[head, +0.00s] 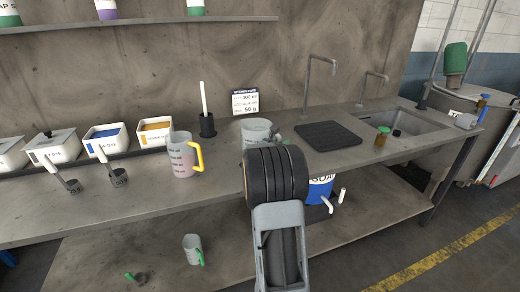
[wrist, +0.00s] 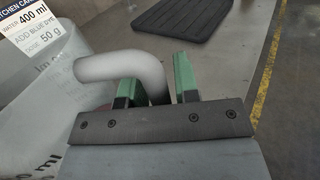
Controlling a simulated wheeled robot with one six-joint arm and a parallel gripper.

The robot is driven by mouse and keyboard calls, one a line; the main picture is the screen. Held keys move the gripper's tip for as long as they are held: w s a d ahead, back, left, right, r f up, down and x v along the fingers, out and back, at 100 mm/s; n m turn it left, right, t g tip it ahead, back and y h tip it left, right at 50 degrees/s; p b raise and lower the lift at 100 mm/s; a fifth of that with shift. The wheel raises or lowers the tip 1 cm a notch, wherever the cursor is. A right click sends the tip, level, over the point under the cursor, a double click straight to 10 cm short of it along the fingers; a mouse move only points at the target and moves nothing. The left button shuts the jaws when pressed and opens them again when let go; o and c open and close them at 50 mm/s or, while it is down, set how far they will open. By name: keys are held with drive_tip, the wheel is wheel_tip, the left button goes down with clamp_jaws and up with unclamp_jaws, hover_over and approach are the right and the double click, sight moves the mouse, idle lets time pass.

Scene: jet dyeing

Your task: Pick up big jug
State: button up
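A translucent jug with a white handle stands on the counter behind my arm in the head view (head: 256,128), its lower part hidden. In the wrist view a large translucent measuring jug (wrist: 40,95) with dark ml marks fills the left side. Its thick white handle (wrist: 110,64) reaches right and bends down between the green fingers of my gripper (wrist: 158,88). The fingers are apart, one on each side of the handle's downward part, with a small gap at the right finger. Another jug (head: 182,158) with a yellow handle stands further left.
A recipe card (head: 245,102) stands behind the jug, and a black holder with a white stick (head: 207,122) is to its left. A black mat (head: 334,135) and a sink (head: 400,122) lie right. A small green-handled jug (head: 192,249) is on the lower shelf.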

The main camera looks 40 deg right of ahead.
clamp_jaws()
drive_tip(key=shift+r, duration=0.15)
idle(0.4)
